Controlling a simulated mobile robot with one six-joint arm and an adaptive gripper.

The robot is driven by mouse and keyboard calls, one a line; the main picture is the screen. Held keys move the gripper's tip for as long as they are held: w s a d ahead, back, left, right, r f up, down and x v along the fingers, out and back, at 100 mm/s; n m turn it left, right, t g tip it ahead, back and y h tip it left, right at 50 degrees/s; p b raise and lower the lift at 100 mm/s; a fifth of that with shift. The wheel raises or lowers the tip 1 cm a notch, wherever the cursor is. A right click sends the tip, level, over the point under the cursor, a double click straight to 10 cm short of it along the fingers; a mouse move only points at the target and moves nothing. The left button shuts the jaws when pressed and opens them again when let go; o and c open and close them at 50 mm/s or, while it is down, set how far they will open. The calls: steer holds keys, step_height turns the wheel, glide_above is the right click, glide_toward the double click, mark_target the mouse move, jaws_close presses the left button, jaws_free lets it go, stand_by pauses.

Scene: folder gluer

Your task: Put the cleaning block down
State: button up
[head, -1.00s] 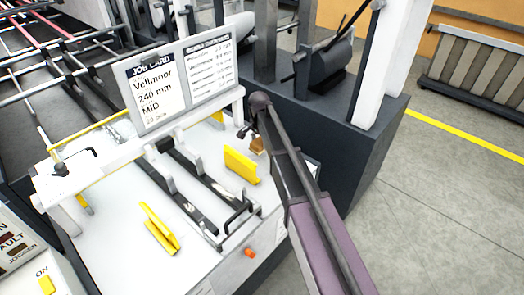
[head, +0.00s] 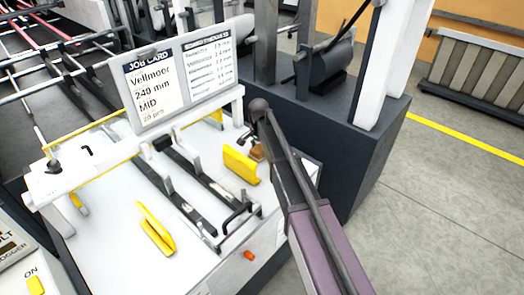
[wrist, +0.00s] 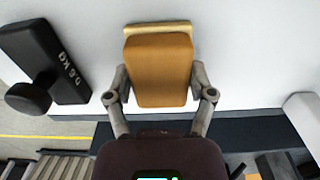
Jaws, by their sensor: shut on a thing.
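The cleaning block (wrist: 160,70) is a tan-orange block with a paler layer along its far edge. In the wrist view it sits between the two fingers of my gripper (wrist: 160,88), which is shut on it. A white surface lies behind the block; I cannot tell whether the block touches it. In the head view a small brown part of the block (head: 257,152) shows just right of a yellow guide, over the white machine table (head: 110,235). My arm hides much of the gripper there.
A dark weight marked 0.6 kg (wrist: 62,62) with a round knob is left of the block in the wrist view. Yellow guides (head: 240,165) and dark rails (head: 190,205) stand on the table. The job card (head: 153,90) is behind them. Grey floor is open at right.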

mark_target(260, 148)
steer(key=shift+f, duration=0.15)
steer(key=o, duration=1)
steer(key=shift+c, duration=0.2)
step_height(260, 148, up, 12)
steer(key=p, duration=1.2)
stand_by(0.3)
steer(key=shift+s+d, duration=0.1)
